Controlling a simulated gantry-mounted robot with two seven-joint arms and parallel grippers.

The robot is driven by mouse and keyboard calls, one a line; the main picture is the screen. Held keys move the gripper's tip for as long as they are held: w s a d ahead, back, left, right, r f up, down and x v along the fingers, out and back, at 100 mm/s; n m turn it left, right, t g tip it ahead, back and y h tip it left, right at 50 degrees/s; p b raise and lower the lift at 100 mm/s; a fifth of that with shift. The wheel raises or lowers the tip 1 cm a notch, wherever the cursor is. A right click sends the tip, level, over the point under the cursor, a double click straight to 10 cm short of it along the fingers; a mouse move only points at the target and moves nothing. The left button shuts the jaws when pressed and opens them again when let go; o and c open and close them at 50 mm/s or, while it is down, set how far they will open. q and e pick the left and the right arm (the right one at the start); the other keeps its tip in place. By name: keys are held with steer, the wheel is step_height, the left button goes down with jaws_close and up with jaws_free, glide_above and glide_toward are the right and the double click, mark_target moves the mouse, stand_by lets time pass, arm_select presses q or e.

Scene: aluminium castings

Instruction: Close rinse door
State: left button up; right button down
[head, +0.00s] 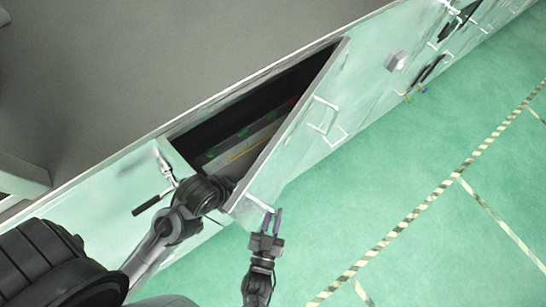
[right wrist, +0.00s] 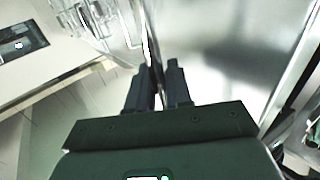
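The rinse door (head: 290,135) is a pale green panel standing ajar, angled out from the machine front with a dark opening behind it. It has a white handle (head: 325,118) and another white bar (head: 259,203) near its lower end. My right gripper (head: 272,212) is beside that lower end, its two fingers apart with nothing clearly between them. In the right wrist view the fingers (right wrist: 158,82) point at a bright panel edge; contact cannot be told. My left arm (head: 180,220) reaches to the door's lower-left edge; its gripper is hidden there.
The grey machine top (head: 150,60) fills the upper left. A latch with a black lever (head: 147,205) sits left of the opening. A grey knob (head: 396,61) projects from the front farther right. The green floor (head: 440,200) with striped tape is clear at right.

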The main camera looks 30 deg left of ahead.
steer(key=c, duration=1.2)
jaws_free()
steer(key=shift+f, duration=0.1)
steer(key=shift+s+d, duration=0.15)
steer(key=shift+s, duration=0.3)
steer(key=shift+b+v, duration=1.1)
steer(key=shift+v, duration=3.85)
